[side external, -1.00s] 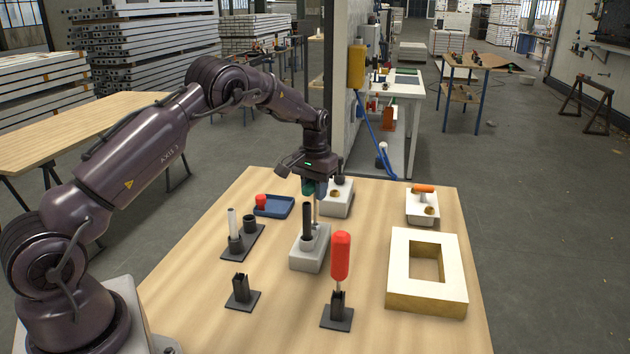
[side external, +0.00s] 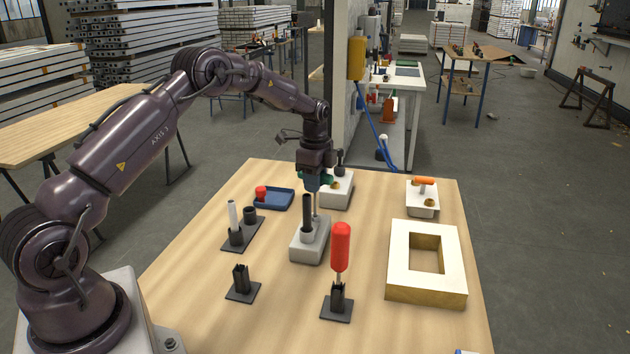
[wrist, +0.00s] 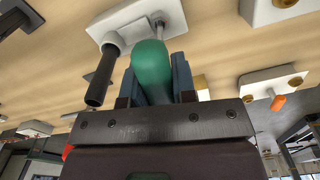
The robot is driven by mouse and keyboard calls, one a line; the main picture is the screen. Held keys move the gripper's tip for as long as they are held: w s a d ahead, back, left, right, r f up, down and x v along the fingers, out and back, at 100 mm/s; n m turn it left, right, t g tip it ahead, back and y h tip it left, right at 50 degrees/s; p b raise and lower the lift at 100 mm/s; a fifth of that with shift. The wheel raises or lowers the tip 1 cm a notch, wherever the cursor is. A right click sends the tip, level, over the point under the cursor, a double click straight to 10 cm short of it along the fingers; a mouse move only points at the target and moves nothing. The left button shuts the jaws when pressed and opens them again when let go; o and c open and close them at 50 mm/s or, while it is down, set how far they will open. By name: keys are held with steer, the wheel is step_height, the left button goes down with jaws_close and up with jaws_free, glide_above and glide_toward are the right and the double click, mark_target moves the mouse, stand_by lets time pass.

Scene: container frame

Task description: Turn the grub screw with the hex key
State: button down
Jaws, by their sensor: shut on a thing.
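My gripper (side external: 314,186) is shut on the green handle of the hex key (wrist: 152,68), above the middle of the table. The key's thin metal shaft (side external: 317,204) points down to the top of a light grey block (side external: 309,250). In the wrist view the shaft's end meets or nearly meets the block (wrist: 125,18) beside a dark round post (wrist: 102,75). The post (side external: 307,215) stands up from a grey collar on the block. The grub screw cannot be made out; the key's tip hides that spot.
A red-handled tool (side external: 340,248) stands upright in a black holder in front. A black stand (side external: 237,240), an empty black holder (side external: 241,285) and a blue tray (side external: 282,201) are left. Another grey block (side external: 337,193) is close behind. A square frame (side external: 427,295) and orange-topped block (side external: 422,207) are right.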

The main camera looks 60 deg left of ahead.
steer(key=shift+m, duration=0.3)
steer(key=shift+r, duration=0.1)
steer(key=shift+r, duration=1.9)
